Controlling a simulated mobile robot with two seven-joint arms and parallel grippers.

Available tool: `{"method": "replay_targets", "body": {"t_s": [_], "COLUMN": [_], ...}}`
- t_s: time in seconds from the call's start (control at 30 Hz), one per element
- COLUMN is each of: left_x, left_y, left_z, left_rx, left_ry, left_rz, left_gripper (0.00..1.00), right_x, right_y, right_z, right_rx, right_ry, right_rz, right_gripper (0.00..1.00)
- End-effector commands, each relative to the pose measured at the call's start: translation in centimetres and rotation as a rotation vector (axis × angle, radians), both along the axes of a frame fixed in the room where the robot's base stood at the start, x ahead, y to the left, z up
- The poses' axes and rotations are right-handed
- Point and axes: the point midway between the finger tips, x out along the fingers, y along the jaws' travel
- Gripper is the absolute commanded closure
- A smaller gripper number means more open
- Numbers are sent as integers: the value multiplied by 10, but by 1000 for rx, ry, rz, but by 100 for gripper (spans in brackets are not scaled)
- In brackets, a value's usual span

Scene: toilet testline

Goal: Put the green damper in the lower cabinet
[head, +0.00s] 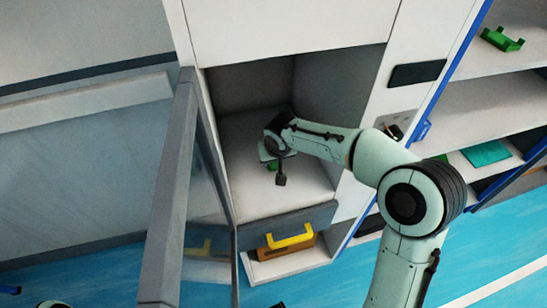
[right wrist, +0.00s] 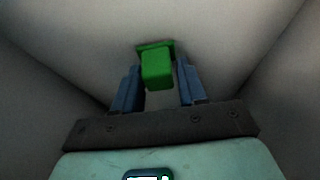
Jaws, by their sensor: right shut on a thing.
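The green damper (right wrist: 157,68) is between the fingers of my right gripper (right wrist: 157,85) in the right wrist view, which is shut on it. In the head view only a small green part of the damper (head: 272,166) shows beneath my right gripper (head: 274,158). My right arm reaches into the open lower cabinet (head: 305,187), so gripper and damper are inside it, over its pale floor. I cannot tell whether the damper touches the floor. My left gripper is not clearly visible.
The cabinet's glass door (head: 170,190) stands open on the left. A drawer with a yellow handle (head: 290,238) is below the compartment. Shelves on the right hold another green part (head: 502,40) and a green flat piece (head: 486,154). The compartment floor right of the gripper is clear.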

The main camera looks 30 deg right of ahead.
Motion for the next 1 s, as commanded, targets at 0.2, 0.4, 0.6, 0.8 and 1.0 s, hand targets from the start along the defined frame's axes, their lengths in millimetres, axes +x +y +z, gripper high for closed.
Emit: {"method": "replay_targets", "body": {"t_s": [0.2, 0.4, 0.6, 0.8, 1.0], "left_x": [0, 1, 1, 1, 1], "left_y": [0, 0, 0, 0, 0], "left_z": [0, -3, -3, 1, 3], "left_rx": [0, 0, 0, -1, 0], "left_ry": [0, -3, -3, -1, -1], "left_rz": [0, 1, 1, 0, 0], "left_gripper": [57, 57, 57, 57, 57], "right_x": [0, 0, 0, 0, -11], "right_y": [0, 0, 0, 0, 3], "right_z": [0, -4, -3, 1, 30], "right_rx": [1, 0, 0, 0, -1], "right_ry": [-3, -2, -2, -2, -7], "right_rz": [-1, 0, 0, 0, 0], "right_gripper": [88, 42, 33, 33, 33]}}
